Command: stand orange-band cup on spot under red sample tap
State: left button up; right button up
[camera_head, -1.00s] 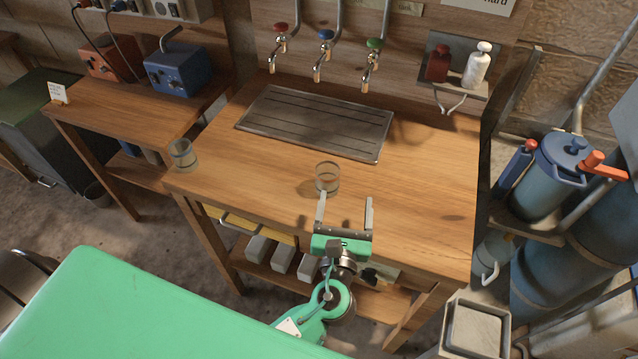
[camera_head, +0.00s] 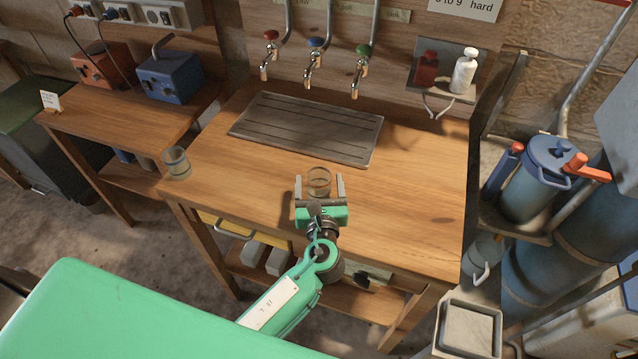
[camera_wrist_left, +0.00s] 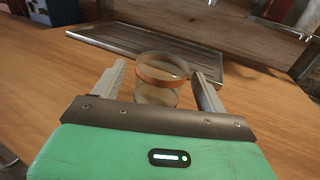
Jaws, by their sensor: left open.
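The orange-band cup (camera_head: 319,181) is clear glass and stands upright on the wooden table in front of the drip tray. Its orange band shows in the left wrist view (camera_wrist_left: 160,72). My left gripper (camera_head: 320,182) is open, with one finger on each side of the cup; in the left wrist view (camera_wrist_left: 163,80) gaps show between the fingers and the glass. The red sample tap (camera_head: 268,55) is the leftmost of three on the back board, above the metal drip tray (camera_head: 300,127). No marked spot can be made out under it. My right gripper is not in view.
A second glass cup (camera_head: 177,163) stands at the table's left edge. A blue tap (camera_head: 314,62) and a green tap (camera_head: 361,72) hang beside the red one. A shelf with a red and a white bottle (camera_head: 464,72) is at the right. The table's right part is clear.

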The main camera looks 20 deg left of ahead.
aim_at(319, 172)
pick_arm(q)
jog(key=x, duration=0.3)
jog(key=shift+w, duration=0.25)
jog(key=shift+c, duration=0.4)
jog(key=c, duration=1.1)
jog(key=shift+o, duration=0.2)
